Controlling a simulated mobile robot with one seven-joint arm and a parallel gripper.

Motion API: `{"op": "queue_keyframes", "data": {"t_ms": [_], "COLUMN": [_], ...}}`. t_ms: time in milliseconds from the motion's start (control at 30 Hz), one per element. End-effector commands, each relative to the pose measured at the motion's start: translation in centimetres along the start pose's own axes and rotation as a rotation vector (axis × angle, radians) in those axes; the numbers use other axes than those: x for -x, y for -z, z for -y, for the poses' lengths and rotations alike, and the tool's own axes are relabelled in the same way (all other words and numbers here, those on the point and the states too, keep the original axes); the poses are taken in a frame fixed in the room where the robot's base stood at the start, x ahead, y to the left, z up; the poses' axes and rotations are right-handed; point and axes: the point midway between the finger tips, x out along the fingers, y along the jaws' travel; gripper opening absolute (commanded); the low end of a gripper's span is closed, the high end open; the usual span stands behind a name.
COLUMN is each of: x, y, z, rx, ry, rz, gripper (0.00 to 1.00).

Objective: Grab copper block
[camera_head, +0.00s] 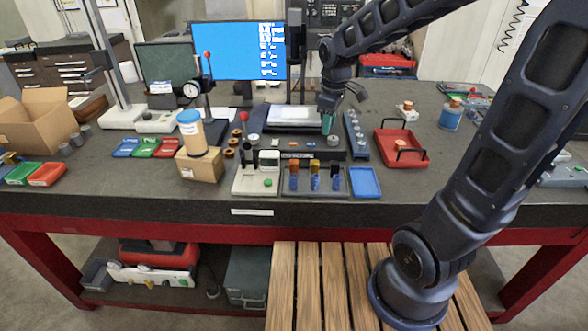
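Several small upright pieces with blue lower parts stand in a dark tray (323,194) at the front middle of the table. The left one has a copper-brown top and looks like the copper block (295,168). Beside it is a piece with a golden top (315,167), then one with a dark top (337,171). My gripper (327,122) points down behind and above this tray, near a white-topped plate, and is apart from the copper block. Its fingers are small and dark, with something greenish at them. Whether they are open or shut is unclear.
A blue tray (366,183) lies right of the dark tray, and a red tray with black handles (415,157) is farther right. A white device with a display (256,182) stands left. A jar (191,133) stands on a cardboard box (203,167). My arm spans the right side.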

Motion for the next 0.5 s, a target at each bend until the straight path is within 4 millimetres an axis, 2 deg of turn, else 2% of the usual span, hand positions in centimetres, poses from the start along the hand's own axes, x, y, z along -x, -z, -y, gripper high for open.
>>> {"op": "queue_keyframes", "data": {"t_ms": [33, 200, 333, 500], "x": [-1.0, -3.8, -5.2, -6.2], "y": [1.6, 5.6, 7.6, 8.5], "z": [0.6, 2.6, 3.8, 4.5], "rx": [0.068, 0.271, 0.373, 0.429], "ry": [0.017, 0.058, 0.079, 0.091], "rz": [0.013, 0.04, 0.052, 0.059], "gripper": [0.31, 0.31, 0.31, 0.31]}}
